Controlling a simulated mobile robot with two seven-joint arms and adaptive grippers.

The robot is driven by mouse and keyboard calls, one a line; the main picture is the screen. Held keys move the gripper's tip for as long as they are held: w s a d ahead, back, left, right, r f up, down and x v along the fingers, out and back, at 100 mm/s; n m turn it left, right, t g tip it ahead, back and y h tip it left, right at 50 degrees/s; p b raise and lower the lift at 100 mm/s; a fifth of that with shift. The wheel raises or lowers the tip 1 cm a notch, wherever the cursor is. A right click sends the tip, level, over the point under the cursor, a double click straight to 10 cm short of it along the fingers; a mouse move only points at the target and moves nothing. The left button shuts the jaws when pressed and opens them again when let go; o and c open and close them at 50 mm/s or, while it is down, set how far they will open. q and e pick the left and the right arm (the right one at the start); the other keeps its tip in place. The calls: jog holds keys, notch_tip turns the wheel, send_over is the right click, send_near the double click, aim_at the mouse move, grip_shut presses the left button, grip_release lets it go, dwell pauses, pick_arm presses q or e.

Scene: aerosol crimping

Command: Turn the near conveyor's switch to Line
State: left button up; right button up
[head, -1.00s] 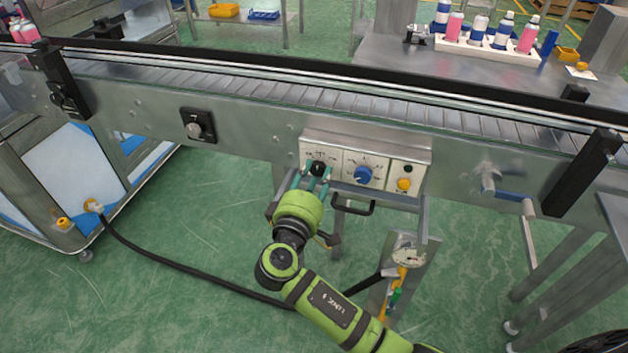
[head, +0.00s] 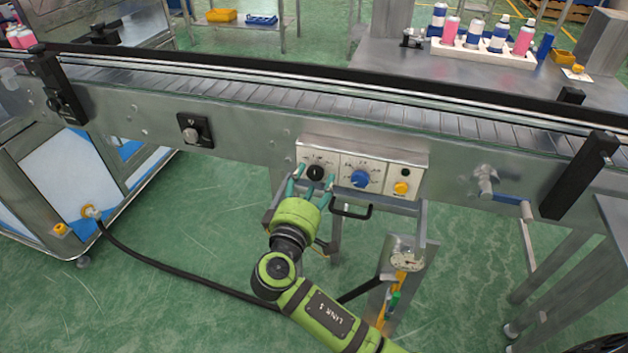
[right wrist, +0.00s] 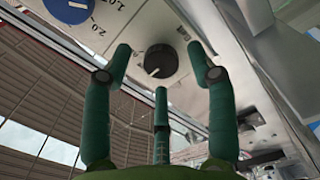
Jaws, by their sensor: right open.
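The near conveyor's switch is a round black knob (head: 315,173) on the left part of the pale control panel (head: 390,158). In the right wrist view the black knob (right wrist: 160,61) shows a short white mark towards its lower left edge. The lettering around it is too small to read. My right gripper (head: 313,184) is open just in front of and below the knob. Its green fingers are spread, one to each side of the knob and one below, and hold nothing; they appear clear of it. My left gripper is not in view.
A blue dial (head: 360,179) and a yellow button (head: 401,188) sit right of the knob, with a small black button above the yellow one. A black handle (head: 351,212) juts out below the panel. The conveyor belt (head: 400,117) runs above.

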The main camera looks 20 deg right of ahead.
jog(key=v, duration=1.1)
jog(key=s+d+f+n+g+y+p, duration=0.1)
jog(key=s+f+n+g+y+p, duration=0.15)
jog(key=f, duration=1.25)
jog(key=s+d+f+n+g+y+p, duration=0.15)
jog(key=f+g+y, duration=0.25)
jog(key=f, duration=1.1)
jog(key=s+d+f+m+g+y+p, duration=0.1)
jog(key=s+f, duration=0.4)
jog(key=s, duration=0.5)
jog(key=s+d+f+m+g+y+p, duration=0.1)
jog(key=s+d+f+m+g, duration=0.3)
jog(key=s, duration=0.7)
jog(key=s+d+f+m+g+y+p, duration=0.1)
jog(key=s+d+f+m, duration=0.3)
jog(key=s+f, duration=0.4)
jog(key=s+g+p, duration=0.1)
jog(key=s, duration=0.2)
jog(key=shift+s+d+m, duration=0.2)
jog(key=shift+d+m, duration=0.1)
